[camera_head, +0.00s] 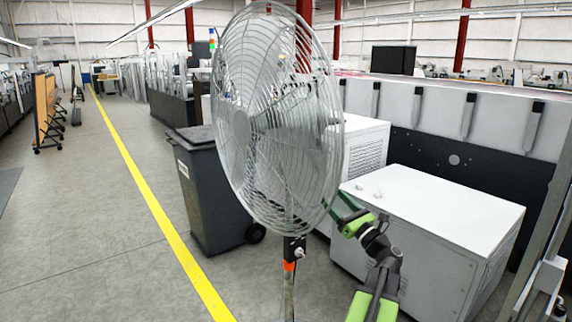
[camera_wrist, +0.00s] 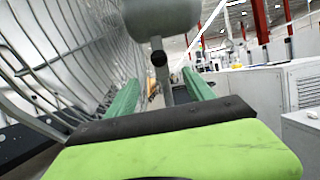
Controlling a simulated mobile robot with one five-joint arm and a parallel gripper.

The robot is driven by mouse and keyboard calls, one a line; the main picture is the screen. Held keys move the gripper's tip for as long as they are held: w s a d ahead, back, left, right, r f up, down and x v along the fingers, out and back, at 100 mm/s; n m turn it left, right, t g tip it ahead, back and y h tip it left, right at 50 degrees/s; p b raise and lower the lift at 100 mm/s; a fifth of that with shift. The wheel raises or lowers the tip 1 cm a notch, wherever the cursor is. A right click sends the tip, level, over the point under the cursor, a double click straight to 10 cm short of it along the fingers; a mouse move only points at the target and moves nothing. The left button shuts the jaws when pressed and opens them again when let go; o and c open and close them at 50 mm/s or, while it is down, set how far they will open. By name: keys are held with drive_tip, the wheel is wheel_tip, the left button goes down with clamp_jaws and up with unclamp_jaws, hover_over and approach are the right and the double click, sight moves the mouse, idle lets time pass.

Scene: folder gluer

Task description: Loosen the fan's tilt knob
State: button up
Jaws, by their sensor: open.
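The fan (camera_head: 275,130) is a large grey pedestal fan with a round wire cage on a thin pole. In the wrist view its cage (camera_wrist: 70,50) fills the left side, and the grey rounded motor housing (camera_wrist: 162,14) hangs at the top. A small dark round knob (camera_wrist: 158,58), which looks like the tilt knob, sits on the grey neck below the housing. My gripper (camera_head: 340,207) reaches in at the cage's lower right edge. In the wrist view my gripper (camera_wrist: 160,88) is open, with its green fingers on either side of the neck in the picture. No contact shows.
A white cabinet (camera_head: 430,215) stands close to the right of my arm. A dark wheeled bin (camera_head: 212,190) stands behind the fan at left. An orange-marked black collar (camera_head: 292,250) is on the pole.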

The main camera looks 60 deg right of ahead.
drive_tip(key=p+x, duration=0.6)
drive_tip(key=x, duration=1.2)
drive_tip(key=shift+a+p, duration=0.1)
drive_tip(key=shift+p, duration=0.25)
drive_tip(key=c, duration=1.3)
